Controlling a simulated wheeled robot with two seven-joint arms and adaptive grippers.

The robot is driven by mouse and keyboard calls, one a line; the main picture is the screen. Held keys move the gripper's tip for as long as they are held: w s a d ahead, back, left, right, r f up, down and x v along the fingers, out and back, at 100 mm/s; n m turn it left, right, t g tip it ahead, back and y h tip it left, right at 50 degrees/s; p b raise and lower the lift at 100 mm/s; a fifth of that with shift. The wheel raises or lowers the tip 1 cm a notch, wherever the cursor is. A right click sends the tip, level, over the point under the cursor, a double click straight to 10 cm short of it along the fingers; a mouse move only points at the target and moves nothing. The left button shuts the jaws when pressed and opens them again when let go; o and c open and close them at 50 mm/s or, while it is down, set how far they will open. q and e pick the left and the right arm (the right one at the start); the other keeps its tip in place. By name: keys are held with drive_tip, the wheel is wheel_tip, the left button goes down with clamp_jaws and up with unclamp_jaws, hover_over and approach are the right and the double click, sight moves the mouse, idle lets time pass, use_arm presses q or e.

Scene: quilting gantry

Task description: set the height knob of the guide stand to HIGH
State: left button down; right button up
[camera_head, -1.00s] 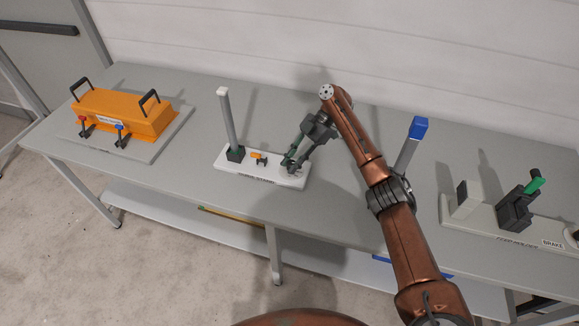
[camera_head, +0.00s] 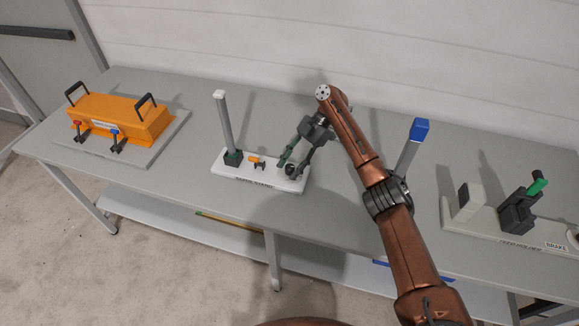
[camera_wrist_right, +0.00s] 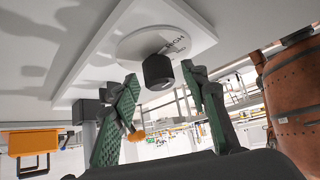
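The guide stand is a white base (camera_head: 228,167) on the grey table, with a grey post (camera_head: 225,122) at its left and a small orange part (camera_head: 255,159) in the middle. Its height knob is a dark, short cylinder (camera_wrist_right: 158,72) on a round white dial (camera_wrist_right: 128,48); "HIGH" is printed on the dial beside it, and other lettering is partly cut off. My right gripper (camera_head: 287,170) is open at the right end of the base. In the right wrist view its green-padded fingers (camera_wrist_right: 160,76) stand apart on either side of the knob, with gaps visible. My left gripper is out of view.
An orange box with two handles (camera_head: 118,117) stands at the left on a grey plate. A blue-topped post (camera_head: 419,131) is just right of my right arm. A controller with a green lever (camera_head: 537,187) stands at the far right. A wall runs behind the table.

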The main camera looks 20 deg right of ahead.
drive_tip(key=shift+v, duration=3.8)
